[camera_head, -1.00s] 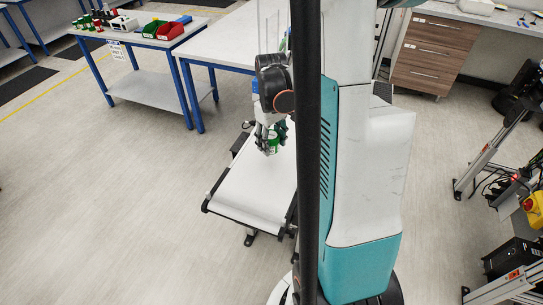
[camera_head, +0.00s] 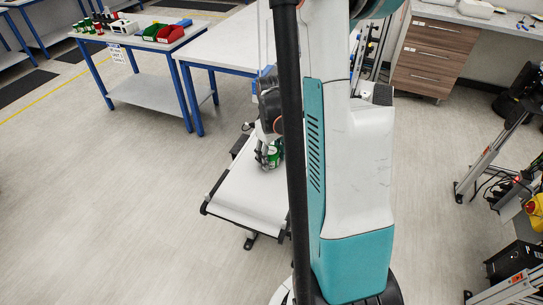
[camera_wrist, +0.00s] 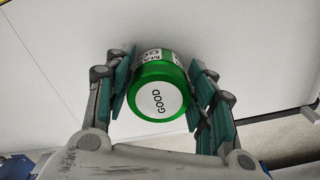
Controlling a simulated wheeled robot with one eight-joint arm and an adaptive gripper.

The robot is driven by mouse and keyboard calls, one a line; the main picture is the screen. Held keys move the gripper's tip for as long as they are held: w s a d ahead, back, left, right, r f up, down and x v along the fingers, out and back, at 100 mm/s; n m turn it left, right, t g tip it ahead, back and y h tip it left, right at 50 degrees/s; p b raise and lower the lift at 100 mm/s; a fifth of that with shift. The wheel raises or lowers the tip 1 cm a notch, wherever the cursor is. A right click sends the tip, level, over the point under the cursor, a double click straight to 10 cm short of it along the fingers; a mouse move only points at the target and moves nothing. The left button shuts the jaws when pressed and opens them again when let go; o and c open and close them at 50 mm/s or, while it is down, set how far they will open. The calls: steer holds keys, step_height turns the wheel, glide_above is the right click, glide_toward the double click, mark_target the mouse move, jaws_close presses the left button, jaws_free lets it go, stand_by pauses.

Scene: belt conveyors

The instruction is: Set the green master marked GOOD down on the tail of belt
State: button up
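The green master (camera_wrist: 160,98) is a short green cylinder with a white end face reading GOOD, turned towards the wrist camera. A white label with partly visible letters shows on its side. My gripper (camera_wrist: 160,75) has its teal pads on either side of the master, close against it. In the head view my gripper (camera_head: 267,157) and the green master (camera_head: 274,157) are over the far part of the white belt (camera_head: 248,195), partly hidden by a dark post. I cannot tell whether the master touches the belt.
The belt conveyor's dark end roller (camera_head: 230,219) is at the near left. A blue-legged table (camera_head: 150,40) with red and green bins and several small items stands at the back left. A white table (camera_head: 225,45) stands behind the belt. Floor left of the belt is clear.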

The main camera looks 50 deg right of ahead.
mark_target(271, 151)
steer(key=shift+o, duration=0.6)
steer(key=shift+r, duration=0.1)
steer(key=shift+r, duration=0.3)
step_height(271, 151, up, 12)
steer(key=p, duration=0.2)
steer(key=shift+f, duration=0.2)
